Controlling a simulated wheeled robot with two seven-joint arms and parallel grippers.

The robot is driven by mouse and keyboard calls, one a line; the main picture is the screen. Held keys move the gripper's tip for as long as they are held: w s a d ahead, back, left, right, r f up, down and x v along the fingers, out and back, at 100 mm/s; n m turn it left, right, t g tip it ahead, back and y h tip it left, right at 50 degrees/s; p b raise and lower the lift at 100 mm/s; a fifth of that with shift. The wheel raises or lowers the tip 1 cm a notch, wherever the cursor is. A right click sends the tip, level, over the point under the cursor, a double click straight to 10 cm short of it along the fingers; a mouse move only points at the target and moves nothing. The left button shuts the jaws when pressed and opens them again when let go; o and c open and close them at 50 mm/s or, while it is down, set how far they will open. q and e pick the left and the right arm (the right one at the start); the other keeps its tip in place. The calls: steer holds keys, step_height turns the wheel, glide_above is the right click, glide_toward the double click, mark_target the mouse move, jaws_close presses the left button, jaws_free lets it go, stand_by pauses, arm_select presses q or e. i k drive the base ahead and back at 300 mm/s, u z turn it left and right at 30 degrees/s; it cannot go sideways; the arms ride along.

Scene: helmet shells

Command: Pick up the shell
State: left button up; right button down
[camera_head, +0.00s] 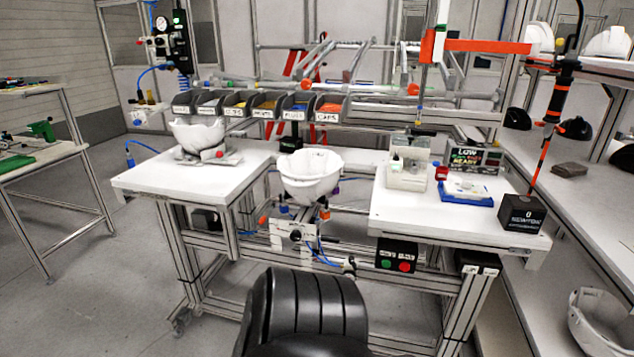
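A white helmet shell (310,178) sits open side up in the gap between the left and right worktops, on a fixture with coloured parts below it. A second white shell (197,134) rests on a grey holder (208,157) on the left worktop. A third white shell (598,322) lies at the bottom right, cut off by the picture's edge. Which shell the task means cannot be told. Neither of my grippers is in view.
Labelled bins (268,105) stand behind the shells. The right worktop (400,215) holds a pale device (408,165), a blue tray (465,193) and a black box (521,213). White helmets (607,43) sit on a shelf at upper right.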

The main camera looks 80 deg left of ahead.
mark_target(311, 173)
steer(key=u, duration=0.5)
steer(key=i, duration=0.75)
steer(key=u, duration=1.3)
steer(key=i, duration=0.5)
steer(key=u, duration=0.4)
